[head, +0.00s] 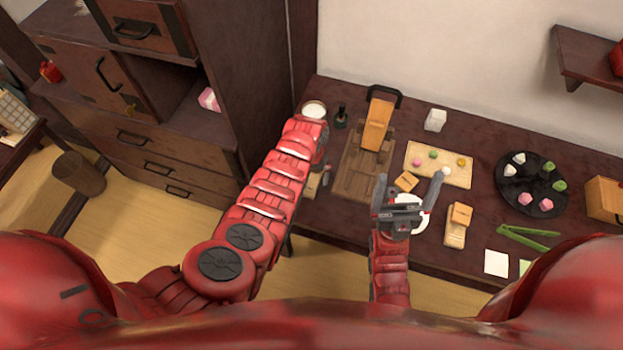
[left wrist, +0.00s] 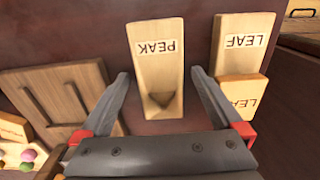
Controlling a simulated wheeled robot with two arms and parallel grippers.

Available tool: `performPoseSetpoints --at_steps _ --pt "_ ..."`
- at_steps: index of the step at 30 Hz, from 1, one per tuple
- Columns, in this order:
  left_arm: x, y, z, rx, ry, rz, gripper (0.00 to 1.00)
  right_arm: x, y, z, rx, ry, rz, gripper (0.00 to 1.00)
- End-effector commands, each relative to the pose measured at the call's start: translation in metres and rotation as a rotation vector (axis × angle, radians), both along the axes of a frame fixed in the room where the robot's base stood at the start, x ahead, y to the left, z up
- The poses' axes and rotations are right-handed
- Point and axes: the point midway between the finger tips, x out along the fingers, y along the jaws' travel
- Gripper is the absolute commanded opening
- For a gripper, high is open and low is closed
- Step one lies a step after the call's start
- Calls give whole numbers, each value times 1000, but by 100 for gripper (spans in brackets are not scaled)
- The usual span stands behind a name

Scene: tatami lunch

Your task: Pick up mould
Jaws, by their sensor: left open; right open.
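The PEAK mould (left wrist: 157,60), a pale wooden block with a dark peaked hollow, lies on the dark table. The left wrist view shows it between the spread fingers of my open left gripper (left wrist: 159,73), with gaps at both sides. Two LEAF moulds, one (left wrist: 240,40) above the other (left wrist: 242,92), lie to its right; my right-hand finger partly covers the lower one. In the head view my left arm hides most of this spot; a bit of pale wood (head: 313,184) shows beside it. My right gripper (head: 411,180) is open and empty over the table.
A wooden press (head: 377,125) stands on its base right of my left arm. A board with sweets (head: 455,178), a small wooden block (head: 458,215), a black plate (head: 515,197) and green tongs (head: 525,238) lie further right. A cabinet (head: 160,100) stands at left.

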Motion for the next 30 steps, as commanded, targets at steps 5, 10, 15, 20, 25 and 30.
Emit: performPoseSetpoints --at_steps 5,10,15,20,25,30 --pt "0 0 0 0 0 0 84 0 0 0 0 0 0 99" --pt "0 0 0 0 0 0 53 0 0 0 0 0 0 99" --pt "0 0 0 0 0 0 23 0 0 0 0 0 0 99" --pt "0 0 0 0 0 0 11 0 0 0 0 0 0 99" --pt "0 0 0 0 -1 1 11 0 0 0 0 0 0 99" --pt "1 0 2 -1 -2 1 11 0 0 -1 0 0 0 99"
